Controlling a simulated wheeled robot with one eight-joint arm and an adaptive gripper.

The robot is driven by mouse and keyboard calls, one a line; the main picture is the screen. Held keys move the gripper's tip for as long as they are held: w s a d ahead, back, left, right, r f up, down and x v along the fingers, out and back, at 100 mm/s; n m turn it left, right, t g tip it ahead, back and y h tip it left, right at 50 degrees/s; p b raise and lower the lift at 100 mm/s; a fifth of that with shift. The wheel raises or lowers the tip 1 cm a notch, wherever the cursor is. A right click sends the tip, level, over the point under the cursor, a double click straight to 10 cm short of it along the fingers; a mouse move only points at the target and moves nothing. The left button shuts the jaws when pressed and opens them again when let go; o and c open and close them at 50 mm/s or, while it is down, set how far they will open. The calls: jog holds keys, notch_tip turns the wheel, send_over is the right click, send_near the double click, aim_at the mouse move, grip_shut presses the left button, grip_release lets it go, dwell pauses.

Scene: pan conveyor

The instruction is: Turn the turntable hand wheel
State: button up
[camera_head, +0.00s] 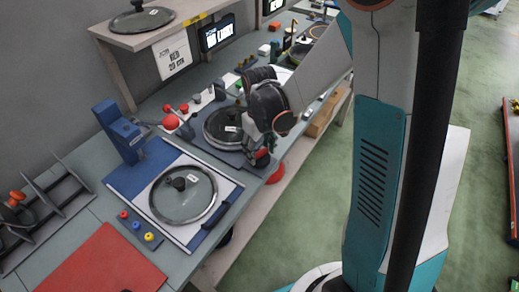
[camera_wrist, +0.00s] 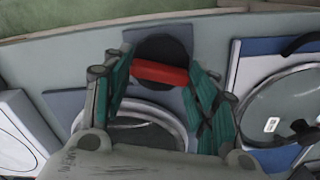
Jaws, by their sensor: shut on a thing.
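The hand wheel (camera_wrist: 176,48) shows in the wrist view as a black disc with a red bar handle (camera_wrist: 160,73) across it, on a grey plate. My gripper (camera_wrist: 160,72) has its teal fingers at the two ends of the red bar and is shut on it. In the head view my gripper (camera_head: 262,160) points down at the front right corner of the turntable plate (camera_head: 200,148), and the wheel is mostly hidden behind it. A glass-lidded round pan (camera_head: 217,130) stands on the turntable, beside my gripper.
A blue-and-white board (camera_head: 122,180) with another glass lid (camera_head: 165,205) lies left of the turntable. A blue post (camera_head: 118,130) and a button strip (camera_head: 140,230) stand by it. A shelf (camera_head: 125,38) overhangs the back. Red knobs (camera_head: 170,121) stand behind the turntable.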

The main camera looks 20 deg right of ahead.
aim_at(260, 152)
jog(key=n, duration=0.5)
jog(key=shift+n, duration=0.4)
dwell(0.4)
jog(key=o, duration=1.1)
jog(key=shift+c, duration=0.2)
notch_tip(260, 152, up, 12)
